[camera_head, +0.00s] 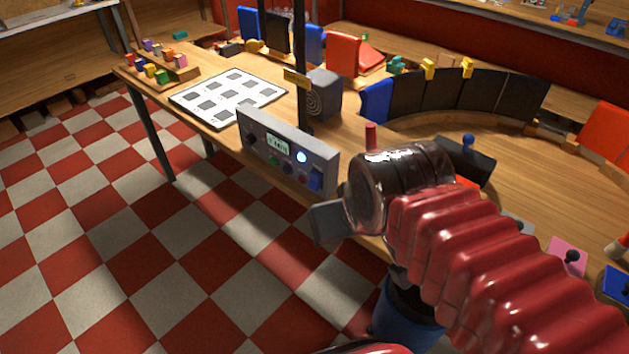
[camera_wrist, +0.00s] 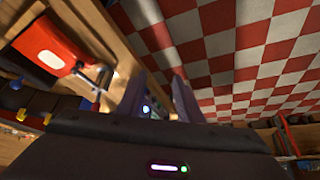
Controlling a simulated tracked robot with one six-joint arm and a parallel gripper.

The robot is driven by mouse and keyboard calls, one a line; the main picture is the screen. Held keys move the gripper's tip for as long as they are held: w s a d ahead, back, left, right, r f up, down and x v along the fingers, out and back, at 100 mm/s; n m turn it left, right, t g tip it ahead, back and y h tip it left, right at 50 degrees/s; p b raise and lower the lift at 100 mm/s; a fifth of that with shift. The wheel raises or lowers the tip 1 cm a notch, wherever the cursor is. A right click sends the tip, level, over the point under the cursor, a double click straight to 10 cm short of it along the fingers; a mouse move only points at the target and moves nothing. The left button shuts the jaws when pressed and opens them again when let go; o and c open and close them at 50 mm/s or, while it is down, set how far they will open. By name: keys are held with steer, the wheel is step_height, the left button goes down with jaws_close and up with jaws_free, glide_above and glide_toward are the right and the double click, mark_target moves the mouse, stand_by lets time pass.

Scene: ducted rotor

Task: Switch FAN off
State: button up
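A grey control panel (camera_head: 270,143) stands at the table's front edge in the head view. It has a small display (camera_head: 278,142), a lit white-blue round lamp (camera_head: 301,157), several knobs or buttons, and a blue switch (camera_head: 315,179) at its right end. No FAN label is readable. My gripper (camera_head: 326,222) is just right of and below the panel's right end, seemingly apart from it. In the wrist view its two fingers (camera_wrist: 160,98) are spread with nothing held between them. A small bluish light (camera_wrist: 147,109) shows by the left finger.
A dark post (camera_head: 300,40) with a yellow label rises behind the panel, next to a dark speaker-like box (camera_head: 322,95). A white sheet with grey squares (camera_head: 230,97) lies left. A red knob (camera_head: 371,136) stands near my wrist. The checkered floor before the table is clear.

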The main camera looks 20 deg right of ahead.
jaws_close()
stand_by(1.0)
